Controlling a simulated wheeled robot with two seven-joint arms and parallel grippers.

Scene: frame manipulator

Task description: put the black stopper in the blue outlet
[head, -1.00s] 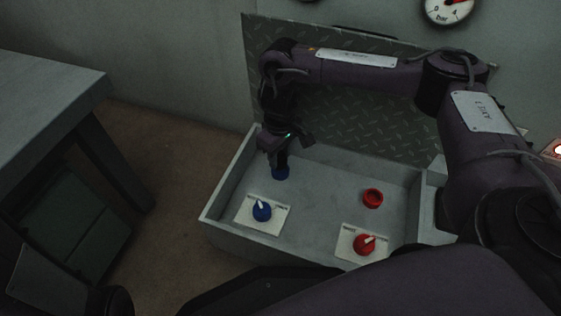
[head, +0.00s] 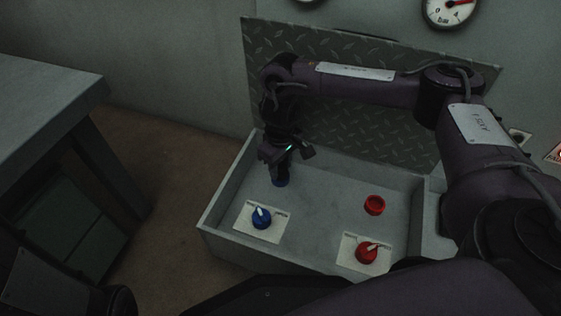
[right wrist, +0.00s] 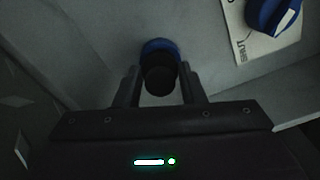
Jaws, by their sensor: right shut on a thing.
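My right gripper (head: 283,166) points down into the grey box and is shut on the black stopper (right wrist: 158,82). The stopper is a dark round plug between the two fingers in the right wrist view. The blue outlet (head: 281,183) is a short blue ring on the box floor, directly below the stopper. In the right wrist view the outlet's blue rim (right wrist: 158,45) shows just behind the stopper, which hides most of the opening. I cannot tell how deep the stopper sits, or whether it touches the rim. My left gripper is not in view.
The open grey box (head: 222,238) has raised walls and a tread-plate lid (head: 345,105) standing behind. A blue knob (head: 261,218) and a red knob (head: 366,252) sit on white plates. A red outlet (head: 375,205) stands at right. A grey table (head: 45,95) is at left.

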